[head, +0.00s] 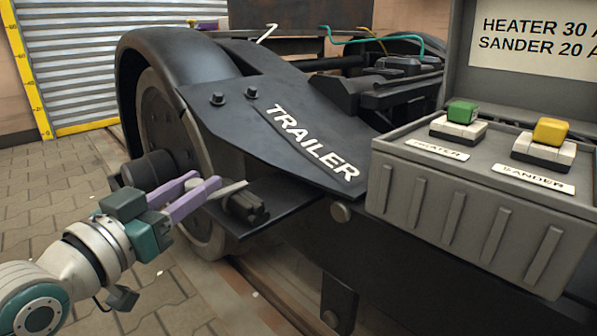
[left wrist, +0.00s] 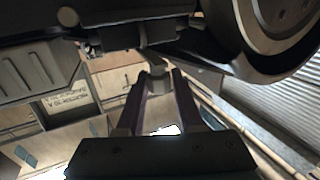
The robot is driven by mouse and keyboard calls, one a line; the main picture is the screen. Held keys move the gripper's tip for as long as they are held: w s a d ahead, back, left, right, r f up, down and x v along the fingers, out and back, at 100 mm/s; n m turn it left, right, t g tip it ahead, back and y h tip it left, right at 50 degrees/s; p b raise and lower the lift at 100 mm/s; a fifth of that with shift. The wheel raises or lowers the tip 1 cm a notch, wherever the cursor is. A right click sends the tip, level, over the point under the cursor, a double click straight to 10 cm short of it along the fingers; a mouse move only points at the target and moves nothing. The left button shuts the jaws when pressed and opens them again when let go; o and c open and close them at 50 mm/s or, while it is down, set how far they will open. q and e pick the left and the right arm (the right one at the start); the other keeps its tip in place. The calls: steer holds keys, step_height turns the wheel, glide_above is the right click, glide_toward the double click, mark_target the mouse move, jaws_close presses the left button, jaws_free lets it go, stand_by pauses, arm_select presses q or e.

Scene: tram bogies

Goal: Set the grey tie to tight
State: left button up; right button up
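A grey lever-like strip (head: 232,189), which may be the grey tie, sits at a dark clamp block (head: 245,206) on the lower plate of the bogie. My left gripper (head: 207,178) is at its near end, with two purple fingers spaced apart. In the left wrist view a grey piece (left wrist: 158,76) shows at the gap between the fingertips (left wrist: 161,73). I see no clear grip on it; contact cannot be told. How tight the tie is cannot be told. My right gripper is not in view.
The dark bogie frame marked TRAILER (head: 310,143) and its wheel (head: 165,125) stand close to my left gripper. A grey box (head: 470,210) with a green heater switch (head: 462,112) and a yellow sander switch (head: 551,131) is at right. Paved floor (head: 65,185) is clear at left.

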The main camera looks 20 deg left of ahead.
arm_select(q)
steer(key=o, duration=0.4)
steer(key=shift+s, duration=0.15)
steer(key=shift+s+p, duration=0.4)
steer(key=s+p, duration=0.3)
steer(key=s, duration=0.6)
steer(key=shift+p, duration=0.3)
